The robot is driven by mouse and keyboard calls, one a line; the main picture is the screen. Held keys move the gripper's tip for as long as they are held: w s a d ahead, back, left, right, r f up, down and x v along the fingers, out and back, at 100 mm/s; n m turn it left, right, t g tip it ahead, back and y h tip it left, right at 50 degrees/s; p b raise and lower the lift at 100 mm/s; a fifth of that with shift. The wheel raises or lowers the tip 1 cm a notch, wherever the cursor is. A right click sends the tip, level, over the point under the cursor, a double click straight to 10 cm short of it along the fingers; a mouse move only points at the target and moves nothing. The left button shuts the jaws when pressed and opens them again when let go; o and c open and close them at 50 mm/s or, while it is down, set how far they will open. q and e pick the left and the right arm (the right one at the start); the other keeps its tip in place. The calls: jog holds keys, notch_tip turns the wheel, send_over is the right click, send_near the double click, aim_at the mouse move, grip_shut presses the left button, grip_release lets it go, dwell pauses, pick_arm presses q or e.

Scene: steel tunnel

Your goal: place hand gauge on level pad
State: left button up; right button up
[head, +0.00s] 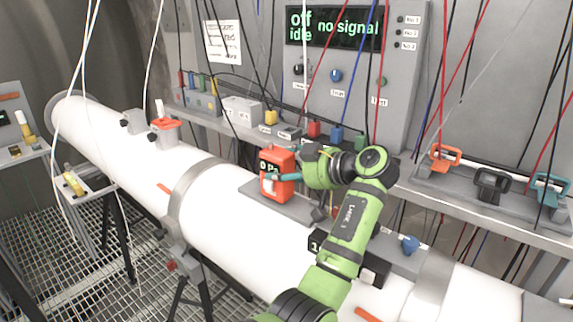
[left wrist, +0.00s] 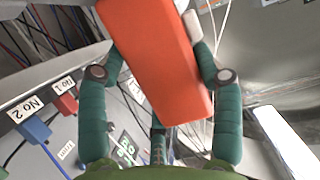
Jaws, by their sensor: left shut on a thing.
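The hand gauge (head: 277,186) is an orange box with a small dark display with green characters on its upper face. It stands roughly upright at the grey level pad (head: 305,211) on top of the white pipe. Its lower edge looks at or just above the pad; I cannot tell whether it touches. My left gripper (head: 288,177) is shut on the gauge from the right, with teal fingers on its sides. In the left wrist view the orange gauge (left wrist: 155,55) fills the space between the two teal fingers (left wrist: 160,75). My right gripper is not in view.
A wall shelf (head: 460,207) behind the pipe holds an orange (head: 443,158), a black and a teal clamp-like tool. A control panel (head: 345,80) reads "off idle no signal". Coloured cables hang near the arm. A small side shelf (head: 90,186) stands left over the grating floor.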

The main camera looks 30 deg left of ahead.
pick_arm(q)
jog(key=shift+f, duration=0.15)
jog(key=shift+f, duration=0.1)
jog(key=shift+f+b, duration=0.15)
jog(key=shift+b, duration=0.15)
jog(key=o, duration=1.5)
